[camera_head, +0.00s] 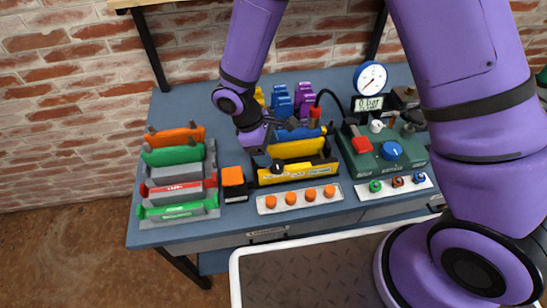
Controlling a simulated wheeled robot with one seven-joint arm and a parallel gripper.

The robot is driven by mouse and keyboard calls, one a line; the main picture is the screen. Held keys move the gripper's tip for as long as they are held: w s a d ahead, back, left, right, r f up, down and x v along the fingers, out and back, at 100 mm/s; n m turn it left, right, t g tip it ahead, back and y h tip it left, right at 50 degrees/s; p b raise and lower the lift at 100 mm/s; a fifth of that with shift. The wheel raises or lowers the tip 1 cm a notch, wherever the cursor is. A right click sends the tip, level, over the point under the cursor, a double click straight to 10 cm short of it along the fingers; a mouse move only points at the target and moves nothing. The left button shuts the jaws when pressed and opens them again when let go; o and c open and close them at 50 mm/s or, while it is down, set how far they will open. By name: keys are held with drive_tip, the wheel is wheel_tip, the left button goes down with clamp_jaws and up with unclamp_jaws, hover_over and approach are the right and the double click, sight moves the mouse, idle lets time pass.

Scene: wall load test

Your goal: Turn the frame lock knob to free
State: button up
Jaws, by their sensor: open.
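A yellow frame (297,171) stands on the blue-grey bench, with blue and yellow pieces behind its front bar. A small dark knob (278,167) shows on the left part of the front bar; I take it for the frame lock knob. Its pointer direction is too small to read. My purple gripper (262,148) points down just above and behind the frame's left end, apart from the knob as far as I can see. Its fingers are small and partly hidden, but it is open, with nothing seen between them.
A grey rack (213,200) of coloured bars and an orange-topped block (233,184) stand left. A strip of orange knobs (300,198) lies in front. A green pump box (390,153) with gauge (370,77) and hose stands right. A brick wall closes the back.

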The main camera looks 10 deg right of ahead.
drive_tip(key=shift+v, duration=2.55)
drive_tip(key=s+d+r+m+t+y, duration=0.1)
drive_tip(key=d+r+m, duration=0.3)
drive_tip(key=d+r, duration=0.55)
drive_tip(key=s+d+r+m+t+y, duration=0.1)
drive_tip(key=d+r+m+t, duration=0.15)
drive_tip(key=d+r, duration=0.65)
drive_tip(key=s+d+r+m+t+y, duration=0.1)
drive_tip(key=s+d+r+m, duration=0.2)
drive_tip(key=s+r, duration=0.3)
drive_tip(key=s+d+r+m+t+y, duration=0.1)
drive_tip(key=s+d+r+m+t, duration=0.1)
drive_tip(key=s+d+r+m, duration=0.2)
drive_tip(key=s+r, duration=0.2)
drive_tip(key=s, duration=0.2)
drive_tip(key=shift+d+r, duration=0.35)
drive_tip(key=shift+d, duration=0.05)
